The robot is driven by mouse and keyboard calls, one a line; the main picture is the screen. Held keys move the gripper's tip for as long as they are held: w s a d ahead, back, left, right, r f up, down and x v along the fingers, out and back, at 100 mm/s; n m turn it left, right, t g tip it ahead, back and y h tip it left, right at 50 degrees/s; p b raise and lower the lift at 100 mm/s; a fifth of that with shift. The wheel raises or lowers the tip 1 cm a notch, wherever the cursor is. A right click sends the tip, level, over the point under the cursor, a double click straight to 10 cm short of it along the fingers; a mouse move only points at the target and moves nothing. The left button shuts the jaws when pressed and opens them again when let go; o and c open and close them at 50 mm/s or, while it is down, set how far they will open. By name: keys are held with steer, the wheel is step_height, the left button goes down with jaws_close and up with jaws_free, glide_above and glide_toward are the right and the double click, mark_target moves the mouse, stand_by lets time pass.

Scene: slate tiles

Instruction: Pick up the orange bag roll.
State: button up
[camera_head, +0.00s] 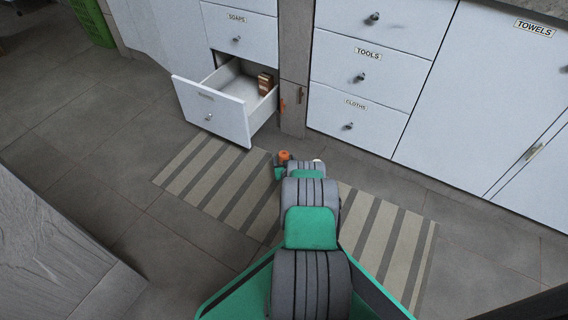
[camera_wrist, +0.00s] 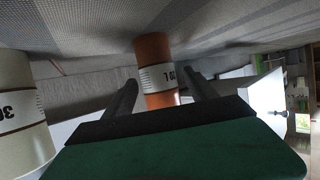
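The orange bag roll (camera_wrist: 154,52) with a white label shows in the wrist view, by the striped mat. In the head view, its orange end (camera_head: 284,155) shows just past my arm, which hides the rest. My gripper (camera_wrist: 160,79) is open, with one dark finger on each side of the roll. Narrow gaps show between the roll and the fingers. A cream roll (camera_wrist: 15,80) with a similar label stands to the left in the wrist view, outside the fingers. A small pale part (camera_head: 317,161) shows right of my arm in the head view.
An open drawer (camera_head: 212,113) holding a brown object (camera_head: 265,83) juts out ahead on the left. Closed labelled drawers and cupboards line the back. The striped mat (camera_head: 205,175) lies beneath my arm. Tiled floor is clear on the left. A green crate (camera_head: 92,22) stands far left.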

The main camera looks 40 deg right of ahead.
jaws_close()
stand_by(0.5)
